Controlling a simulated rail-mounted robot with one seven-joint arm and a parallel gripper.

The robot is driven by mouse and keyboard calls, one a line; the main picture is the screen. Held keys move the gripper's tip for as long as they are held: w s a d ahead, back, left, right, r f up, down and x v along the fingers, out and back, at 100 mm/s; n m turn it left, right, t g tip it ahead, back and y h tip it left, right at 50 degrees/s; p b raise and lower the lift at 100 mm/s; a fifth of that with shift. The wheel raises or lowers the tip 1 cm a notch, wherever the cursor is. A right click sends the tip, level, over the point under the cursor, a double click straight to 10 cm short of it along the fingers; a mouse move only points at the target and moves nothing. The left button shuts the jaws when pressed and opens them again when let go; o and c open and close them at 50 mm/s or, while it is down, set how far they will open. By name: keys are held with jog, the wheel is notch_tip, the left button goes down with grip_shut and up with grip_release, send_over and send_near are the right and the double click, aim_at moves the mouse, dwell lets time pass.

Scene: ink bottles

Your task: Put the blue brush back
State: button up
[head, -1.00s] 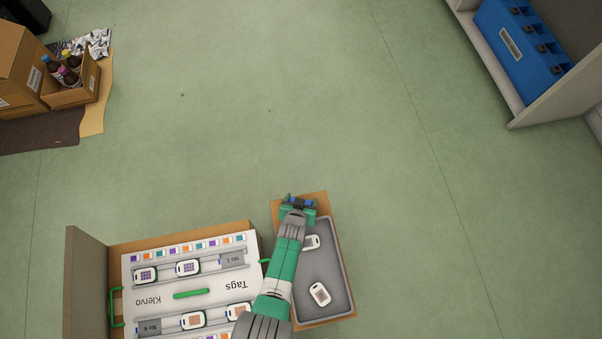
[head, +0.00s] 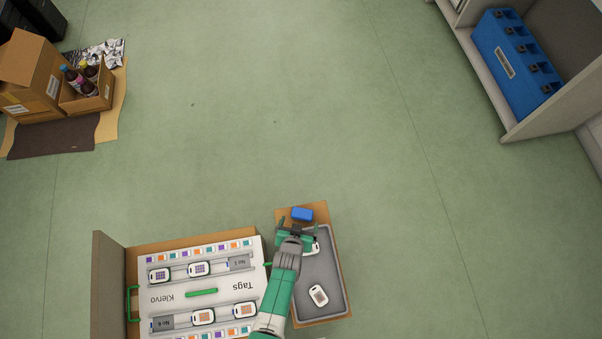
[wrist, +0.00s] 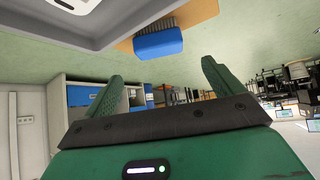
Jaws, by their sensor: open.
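The blue brush (head: 302,214) rests on the bare wooden end of the board (head: 318,207), just beyond the grey tray (head: 335,262). In the wrist view the brush (wrist: 158,44) shows its blue back and dark bristles against the wooden board (wrist: 196,12). My gripper (head: 297,228) is open and empty, on the near side of the brush. In the wrist view its two green fingers (wrist: 162,72) stand wide apart, with the brush beyond them and clear of both.
White tags (head: 318,295) lie in the grey tray. Left of it is the tag case (head: 165,291) with green handles. A box of bottles (head: 88,98) stands far left, and a blue unit (head: 512,65) sits on a shelf far right. The floor between is clear.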

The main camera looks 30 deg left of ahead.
jog(key=shift+p+v, duration=0.45)
jog(key=shift+v, duration=0.45)
jog(key=w+r+m+t, duration=0.1)
jog(key=w+r+t, duration=0.1)
jog(key=w+r, duration=0.95)
jog(key=w+r+t, duration=0.3)
jog(key=w+r, duration=0.6)
jog(key=r, duration=0.5)
jog(key=w+d+r+m+t, duration=0.1)
jog(key=w+r, duration=0.1)
jog(key=r, duration=0.8)
jog(key=w+d+r+t, duration=0.2)
jog(key=r, duration=0.8)
jog(key=s+d+r+m+t+h, duration=0.1)
jog(key=s+d+r+t, duration=0.15)
jog(key=r, duration=1.15)
jog(key=s+d+r+t+h, duration=0.1)
jog(key=s+d+r+t, duration=0.2)
jog(key=r, duration=1.2)
jog(key=s+d+r+t, duration=0.1)
jog(key=s+r, duration=0.7)
jog(key=s+d+r+t, duration=0.1)
jog(key=s+d+r, duration=0.1)
jog(key=s+r, duration=0.6)
jog(key=shift+s+d+r+t+h, duration=0.15)
jog(key=shift+s+d+t+h, duration=0.15)
jog(key=shift+d+t, duration=0.05)
